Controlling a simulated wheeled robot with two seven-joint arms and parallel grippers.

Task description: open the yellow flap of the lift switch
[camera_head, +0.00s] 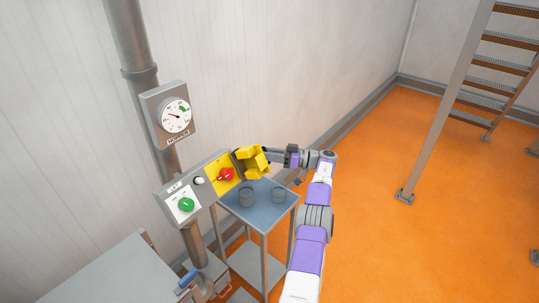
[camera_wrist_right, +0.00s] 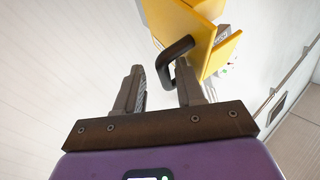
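The lift switch box (camera_head: 211,186) is mounted on the grey pipe. Its yellow flap (camera_head: 251,160) stands swung out to the right, and the red knob (camera_head: 226,174) on its yellow plate is exposed. In the right wrist view, the flap (camera_wrist_right: 208,40) has a dark loop handle (camera_wrist_right: 176,52). My right gripper (camera_head: 269,154) is beside the flap. In the wrist view its fingers (camera_wrist_right: 160,68) are apart, with the right finger close to the handle; I cannot tell whether they touch. My left gripper is not in view.
A grey-blue trolley (camera_head: 260,206) with two dark cups stands below the box and my right arm. A dial gauge (camera_head: 174,117) hangs on the pipe. A grey cabinet (camera_head: 118,278) is at lower left. Orange floor is free to the right, before metal stairs (camera_head: 497,60).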

